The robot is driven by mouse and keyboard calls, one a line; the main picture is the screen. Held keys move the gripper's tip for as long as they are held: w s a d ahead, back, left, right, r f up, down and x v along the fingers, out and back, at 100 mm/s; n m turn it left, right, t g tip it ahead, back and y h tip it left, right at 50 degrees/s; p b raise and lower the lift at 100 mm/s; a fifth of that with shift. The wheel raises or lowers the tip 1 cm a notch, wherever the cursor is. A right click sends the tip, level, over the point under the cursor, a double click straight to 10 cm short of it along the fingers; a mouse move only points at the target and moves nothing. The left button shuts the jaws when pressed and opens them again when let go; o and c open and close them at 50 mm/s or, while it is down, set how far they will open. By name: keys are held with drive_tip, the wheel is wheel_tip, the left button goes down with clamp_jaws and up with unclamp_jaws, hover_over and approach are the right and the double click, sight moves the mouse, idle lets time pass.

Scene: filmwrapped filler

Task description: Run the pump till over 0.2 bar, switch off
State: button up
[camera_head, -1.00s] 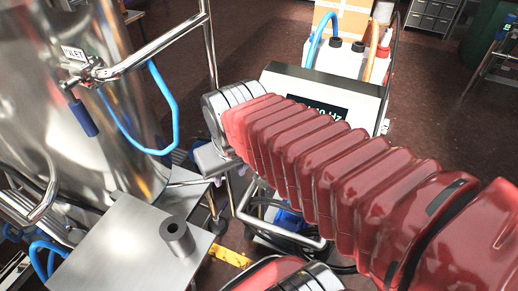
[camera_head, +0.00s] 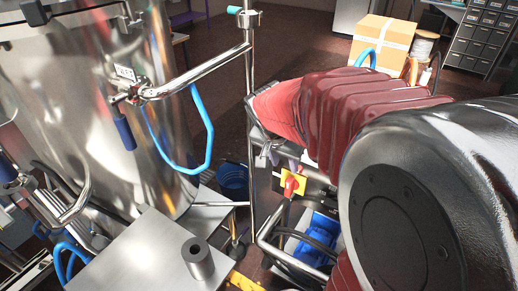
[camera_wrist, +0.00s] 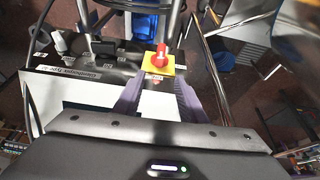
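A red rotary knob (camera_head: 291,184) on a yellow plate (camera_head: 301,180) is on the control box in the head view. The knob (camera_wrist: 160,57) shows in the wrist view with a pale mark on it. My gripper (camera_head: 274,157) is by the knob in the head view. In the wrist view my gripper (camera_wrist: 158,82) has its two grey-purple fingers apart, with nothing between them; the knob lies just beyond their tips. The blue pump motor (camera_head: 316,236) is below the knob. My arm hides the box's display in the head view, and I see no pressure reading.
A steel tank (camera_head: 90,110) with a pipe and blue hose (camera_head: 209,140) stands at left. A metal table (camera_head: 140,255) with a hollow cylinder (camera_head: 198,259) is in front. A thin upright pole (camera_head: 250,110) stands near my gripper. A cardboard box (camera_head: 382,42) is behind.

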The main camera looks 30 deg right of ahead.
sight(289, 182)
idle(0.4)
drive_tip(key=x, duration=1.3)
drive_tip(key=shift+f, duration=0.45)
drive_tip(key=shift+c, duration=0.7)
clamp_jaws()
